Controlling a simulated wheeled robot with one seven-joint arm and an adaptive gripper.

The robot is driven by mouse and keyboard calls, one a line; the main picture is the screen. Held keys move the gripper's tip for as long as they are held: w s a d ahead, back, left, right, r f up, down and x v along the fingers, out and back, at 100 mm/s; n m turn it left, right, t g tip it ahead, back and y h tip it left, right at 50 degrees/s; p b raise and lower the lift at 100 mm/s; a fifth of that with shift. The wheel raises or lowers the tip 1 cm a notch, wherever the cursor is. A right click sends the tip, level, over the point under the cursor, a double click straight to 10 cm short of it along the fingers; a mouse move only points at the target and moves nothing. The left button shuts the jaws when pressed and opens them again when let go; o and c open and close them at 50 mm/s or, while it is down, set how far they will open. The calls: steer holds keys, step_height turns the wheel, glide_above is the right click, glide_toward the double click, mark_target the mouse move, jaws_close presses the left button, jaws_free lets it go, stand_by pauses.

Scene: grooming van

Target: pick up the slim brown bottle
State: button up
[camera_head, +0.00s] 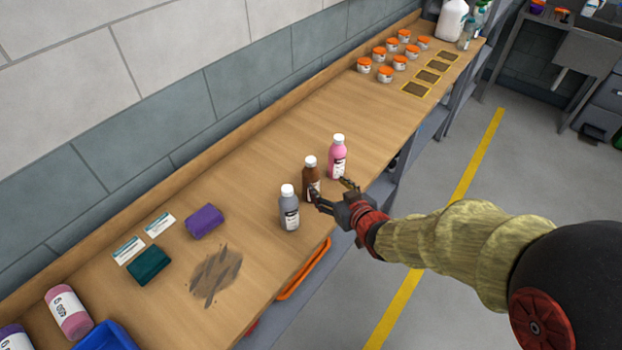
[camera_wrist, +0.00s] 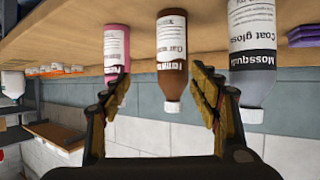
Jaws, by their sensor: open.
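The slim brown bottle (camera_head: 310,178) with a white cap stands upright on the wooden bench, between a grey bottle (camera_head: 288,210) and a pink bottle (camera_head: 338,158). My gripper (camera_head: 331,190) is open and empty at its right, on the bench's front side. One finger overlaps the bottle's lower part in the head view. In the wrist view, which is upside down, the brown bottle (camera_wrist: 171,50) shows in the gap between the open fingers (camera_wrist: 161,80). The pink bottle (camera_wrist: 117,45) is partly behind the left finger, and the grey bottle (camera_wrist: 251,60) is beyond the right finger.
The wooden bench (camera_head: 250,170) runs along a tiled wall. Left of the bottles are a purple block (camera_head: 205,221), a green block (camera_head: 149,265) and a dark smear (camera_head: 215,275). Several orange-lidded jars (camera_head: 385,75) stand at the far end. An orange bin (camera_head: 305,270) is below the front edge.

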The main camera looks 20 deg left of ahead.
mark_target(315, 185)
steer(key=shift+y, duration=0.5)
steer(key=w+a+f, duration=0.1)
steer(key=a, duration=0.1)
steer(key=w+a+f+b, duration=0.1)
steer(key=w+a+f, duration=0.1)
steer(key=w+a+f+b, duration=0.1)
steer(key=a, duration=0.1)
steer(key=shift+w+a+f, duration=0.25)
steer(key=shift+f, duration=0.1)
steer(key=shift+c, duration=0.6)
steer(key=c, duration=1.4)
steer(key=shift+r, duration=0.1)
steer(key=shift+r, duration=0.1)
